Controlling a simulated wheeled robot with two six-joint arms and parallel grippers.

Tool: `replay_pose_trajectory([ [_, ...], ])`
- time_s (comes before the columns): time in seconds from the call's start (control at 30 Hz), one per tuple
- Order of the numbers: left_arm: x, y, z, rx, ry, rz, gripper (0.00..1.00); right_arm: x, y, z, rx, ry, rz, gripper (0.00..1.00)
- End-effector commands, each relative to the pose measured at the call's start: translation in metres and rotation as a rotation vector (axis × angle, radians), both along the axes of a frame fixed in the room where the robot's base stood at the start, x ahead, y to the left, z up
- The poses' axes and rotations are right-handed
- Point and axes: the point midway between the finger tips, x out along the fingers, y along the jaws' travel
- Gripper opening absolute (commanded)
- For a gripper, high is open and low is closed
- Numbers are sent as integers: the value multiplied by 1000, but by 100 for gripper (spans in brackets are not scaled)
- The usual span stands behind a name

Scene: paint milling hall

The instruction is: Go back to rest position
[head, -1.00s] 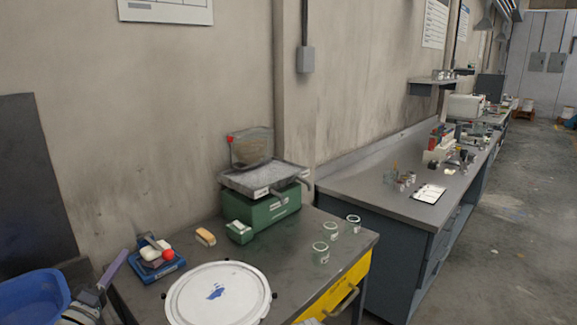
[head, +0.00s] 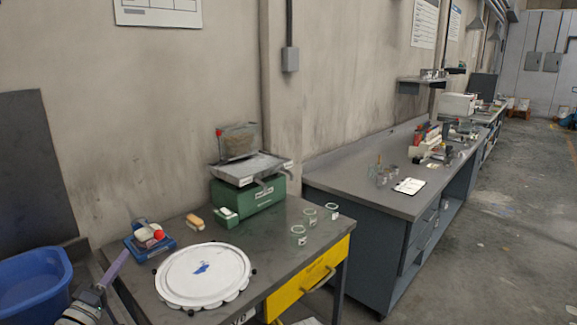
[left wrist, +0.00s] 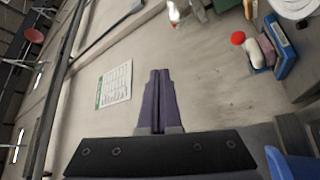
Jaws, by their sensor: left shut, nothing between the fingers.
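My left gripper (head: 116,266) shows at the lower left of the head view, beside the left edge of the near table (head: 228,232) and apart from it. In the left wrist view its purple fingers (left wrist: 158,100) are together, with nothing between them, and point toward the wall. My right gripper is in neither view. A white round lid (head: 222,284) with a blue smear lies on the near table. A green scale (head: 262,195) with a metal pan stands behind it.
A blue tub (head: 32,288) is left of the arm. A blue tray (head: 138,249) with small items, a brush (head: 194,221) and several glass jars (head: 299,236) stand on the near table. A long grey bench (head: 345,180) lies beyond. Floor (head: 500,240) on the right is open.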

Motion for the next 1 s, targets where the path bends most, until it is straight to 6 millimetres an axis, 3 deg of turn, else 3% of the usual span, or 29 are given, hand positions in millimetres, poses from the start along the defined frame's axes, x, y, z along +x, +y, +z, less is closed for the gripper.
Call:
replay_pose_trajectory([
  [0.37, 15, -52, -29, 71, 83, -124, 0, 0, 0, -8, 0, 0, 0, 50],
  [0.63, 26, -123, -73, 174, 207, -292, 0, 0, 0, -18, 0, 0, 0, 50],
  [0.77, 25, -175, -111, 261, 308, -419, 0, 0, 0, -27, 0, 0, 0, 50],
  [0.87, 17, -227, -154, 363, 425, -552, 0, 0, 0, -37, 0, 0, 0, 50],
  [1.0, -13, -296, -226, 558, 635, -746, 0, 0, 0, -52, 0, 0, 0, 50],
])
